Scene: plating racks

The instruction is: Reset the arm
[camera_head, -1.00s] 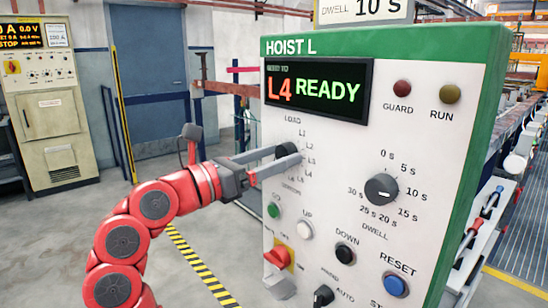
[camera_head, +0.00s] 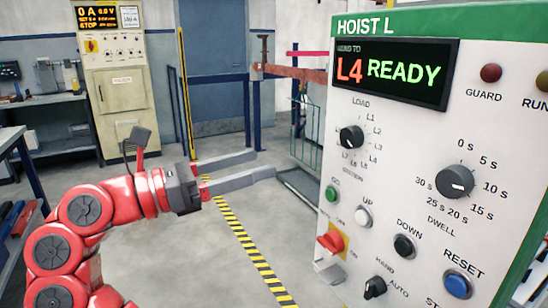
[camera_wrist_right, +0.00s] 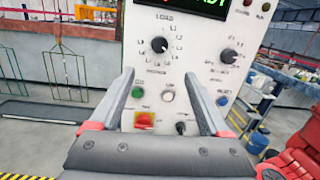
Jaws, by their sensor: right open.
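My right gripper (camera_head: 262,168) is open and empty in the head view, left of the hoist panel and apart from it. Its two grey fingers point right toward the panel. In the right wrist view, the open fingers (camera_wrist_right: 168,105) frame the lower part of the panel, with nothing between them. The white and green HOIST L panel (camera_head: 410,165) stands at the right. Its load selector knob (camera_head: 351,137) is uncovered, and its screen (camera_head: 392,74) reads L4 READY. My left gripper is not in view.
The panel also carries a dwell knob (camera_head: 455,182), a blue reset button (camera_head: 457,284) and a red switch (camera_head: 331,241). A beige cabinet (camera_head: 120,85) and a workbench (camera_head: 50,110) stand at the back left. Floor with yellow-black tape (camera_head: 250,250) lies clear beneath the arm.

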